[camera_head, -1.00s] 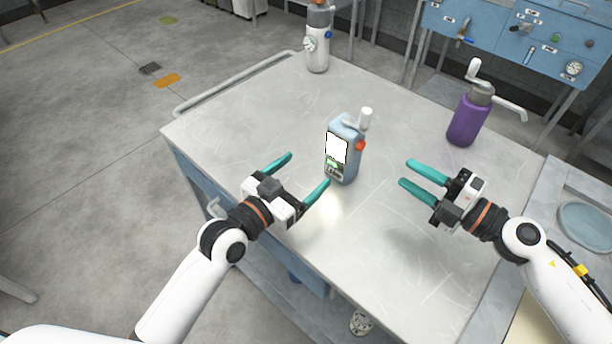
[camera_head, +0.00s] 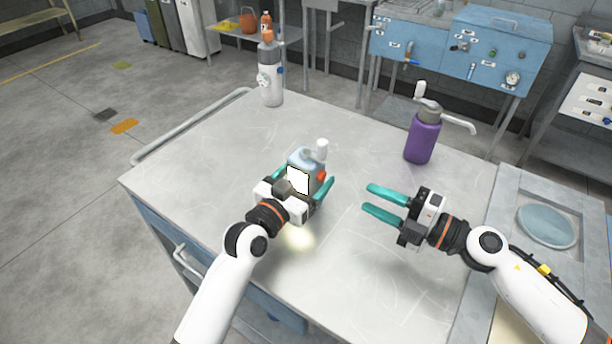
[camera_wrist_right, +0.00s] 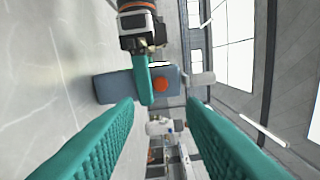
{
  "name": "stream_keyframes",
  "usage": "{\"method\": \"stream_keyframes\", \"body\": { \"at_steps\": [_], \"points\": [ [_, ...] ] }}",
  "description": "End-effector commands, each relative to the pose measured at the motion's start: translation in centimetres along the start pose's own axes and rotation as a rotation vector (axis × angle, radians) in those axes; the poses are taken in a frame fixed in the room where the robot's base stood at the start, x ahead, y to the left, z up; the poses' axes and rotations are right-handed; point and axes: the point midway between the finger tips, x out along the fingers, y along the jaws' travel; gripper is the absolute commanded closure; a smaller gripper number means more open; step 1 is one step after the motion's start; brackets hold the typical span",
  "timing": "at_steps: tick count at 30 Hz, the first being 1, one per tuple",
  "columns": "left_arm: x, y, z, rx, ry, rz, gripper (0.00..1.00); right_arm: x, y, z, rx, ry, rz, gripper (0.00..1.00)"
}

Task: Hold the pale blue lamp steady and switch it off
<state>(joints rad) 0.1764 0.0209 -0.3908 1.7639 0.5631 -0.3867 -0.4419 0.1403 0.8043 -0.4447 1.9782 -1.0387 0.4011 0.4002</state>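The pale blue lamp (camera_head: 305,156) stands upright on the metal table, with a lit white panel, a red-orange knob on its right side and a white crank-like part on top. My left gripper (camera_head: 303,178) is open with its teal fingers on either side of the lamp; whether they touch it is unclear. In the right wrist view, the lamp (camera_wrist_right: 112,87) appears sideways, with one left finger (camera_wrist_right: 144,82) across its side beside the red knob (camera_wrist_right: 161,85). My right gripper (camera_head: 368,199) is open and empty, right of the lamp, its fingers pointing toward it.
A white and grey bottle (camera_head: 270,85) stands at the far left corner. A rail (camera_head: 190,125) runs along the left edge. The table between the lamp and the purple bottle is clear.

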Motion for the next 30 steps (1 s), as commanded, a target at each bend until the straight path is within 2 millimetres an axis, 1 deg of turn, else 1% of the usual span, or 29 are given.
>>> {"method": "stream_keyframes", "body": {
  "at_steps": [8,9,11,18,20,24,27,30],
  "points": [
    [0.21,-0.01,0.01,0.000,0.000,0.000,0.16,0.00,0.00,0.00,0.000,0.000,0.000,0.64],
    [0.21,-0.01,0.01,0.000,0.000,0.000,0.18,0.00,0.00,0.00,0.000,0.000,0.000,0.64],
    [0.20,0.00,0.01,0.000,0.000,0.000,0.28,0.00,0.00,0.00,0.000,0.000,0.000,0.64],
    [0.19,0.01,0.00,0.000,0.000,0.000,0.67,0.00,0.00,0.00,0.000,0.000,0.000,0.64],
    [0.18,0.02,0.00,0.000,0.000,0.000,0.77,0.00,0.00,0.00,0.000,0.000,0.000,0.64],
    [0.18,0.02,0.00,0.000,0.000,0.000,0.77,0.00,0.00,0.00,0.000,0.000,0.000,0.87],
    [0.18,0.02,-0.01,0.000,0.000,0.000,0.77,0.00,0.00,0.00,0.000,0.000,0.000,1.00],
    [0.17,0.02,-0.01,-0.001,0.000,0.000,0.77,0.00,0.00,0.00,0.000,0.000,0.000,1.00]
  ]
}}
